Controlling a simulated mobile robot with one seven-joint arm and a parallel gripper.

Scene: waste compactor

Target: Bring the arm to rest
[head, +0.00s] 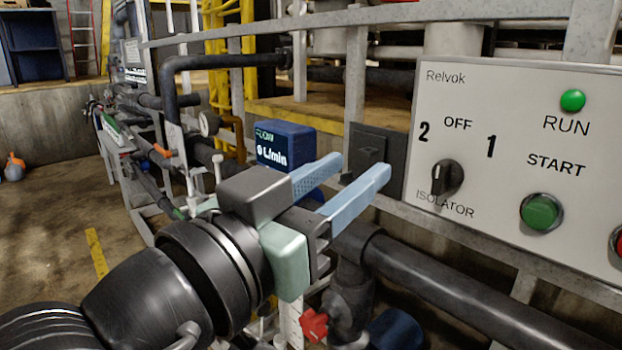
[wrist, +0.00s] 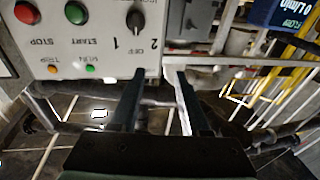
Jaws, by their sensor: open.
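My gripper (head: 352,186) is open and empty in the head view, its two pale blue fingers pointing right toward the control panel (head: 470,90). The fingers stand apart from the isolator knob (head: 447,178) on that panel. My black arm comes in from the lower left and hides part of the pipes behind it. In the wrist view, which shows the panel upside down, the fingers (wrist: 158,95) are parted with nothing between them. The isolator knob (wrist: 135,22) is beyond them, its pointer near vertical.
The panel has a green run lamp (head: 573,100) and a green start button (head: 541,212). A blue flow meter (head: 284,146) stands behind my gripper. A red valve handle (head: 314,325) and dark pipe (head: 450,290) lie below. Grey rails (head: 350,22) run above. Open floor shows at left.

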